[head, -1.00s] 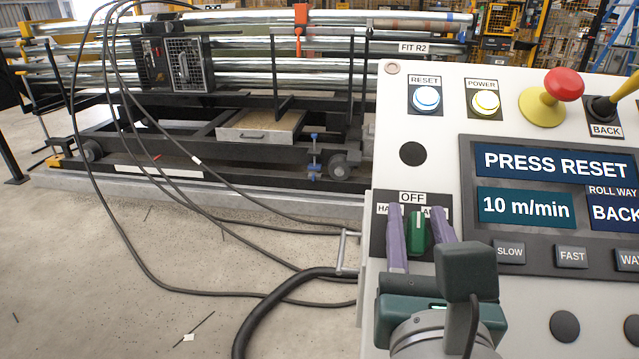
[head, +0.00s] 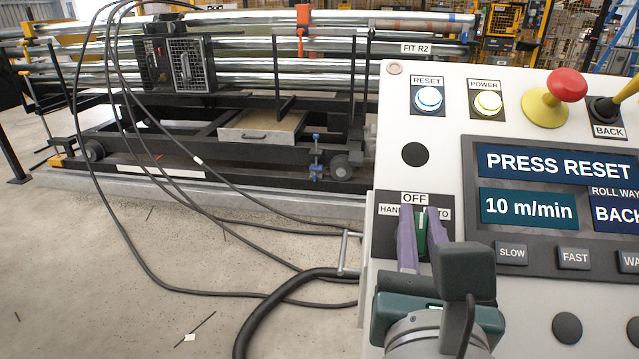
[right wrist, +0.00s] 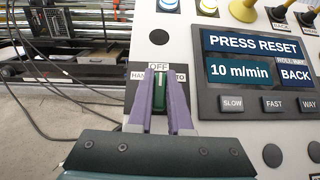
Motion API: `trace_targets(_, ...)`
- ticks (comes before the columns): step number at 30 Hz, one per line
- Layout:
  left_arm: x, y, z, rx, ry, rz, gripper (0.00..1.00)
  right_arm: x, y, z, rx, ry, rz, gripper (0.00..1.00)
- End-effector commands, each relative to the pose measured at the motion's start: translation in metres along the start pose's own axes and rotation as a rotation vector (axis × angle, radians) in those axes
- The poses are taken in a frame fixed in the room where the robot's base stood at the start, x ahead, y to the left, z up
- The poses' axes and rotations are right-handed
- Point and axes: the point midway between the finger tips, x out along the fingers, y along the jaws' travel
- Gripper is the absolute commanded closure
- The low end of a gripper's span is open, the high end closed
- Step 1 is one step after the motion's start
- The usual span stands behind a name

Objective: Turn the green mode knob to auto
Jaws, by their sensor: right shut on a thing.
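The green mode knob (head: 422,232) sits on a dark plate (head: 387,245) at the left of the control panel. Labels around it read HAND at left, OFF above and partly hidden AUTO at right. The knob stands about upright, toward OFF. My right gripper (head: 421,212) is shut on the knob, with one purple finger on each side. The knob (right wrist: 160,94) also shows between the fingers in the right wrist view. The fingers hide parts of the plate and labels. My left gripper is not in view.
The panel holds a lit blue RESET button (head: 428,98), a lit yellow POWER button (head: 487,103), a red mushroom button (head: 566,86) and a display (head: 548,190) reading PRESS RESET. A metal handle (head: 347,252) and black cables are at the panel's left.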

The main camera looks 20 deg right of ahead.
Motion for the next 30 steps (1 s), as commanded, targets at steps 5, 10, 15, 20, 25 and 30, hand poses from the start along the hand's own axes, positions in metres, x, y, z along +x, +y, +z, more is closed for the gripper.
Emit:
trace_targets(5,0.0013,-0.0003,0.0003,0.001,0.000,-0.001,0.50,-0.0002,0.0002,-0.0002,0.067,0.001,-0.079,1.00)
trace_targets(10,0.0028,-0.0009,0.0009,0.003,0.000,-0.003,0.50,-0.0004,-0.0003,-0.0002,0.157,0.001,-0.185,1.00)
trace_targets(15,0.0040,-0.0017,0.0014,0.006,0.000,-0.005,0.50,-0.0006,-0.0012,0.0000,0.251,0.000,-0.299,1.00)
trace_targets(20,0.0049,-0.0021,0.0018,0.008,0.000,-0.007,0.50,-0.0006,-0.0020,0.0001,0.333,0.000,-0.395,1.00)
trace_targets(25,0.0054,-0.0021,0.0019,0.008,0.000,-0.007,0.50,-0.0009,-0.0027,0.0003,0.404,-0.002,-0.479,1.00)
trace_targets(30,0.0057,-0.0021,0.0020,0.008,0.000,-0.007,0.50,-0.0011,-0.0033,0.0003,0.452,-0.002,-0.537,1.00)
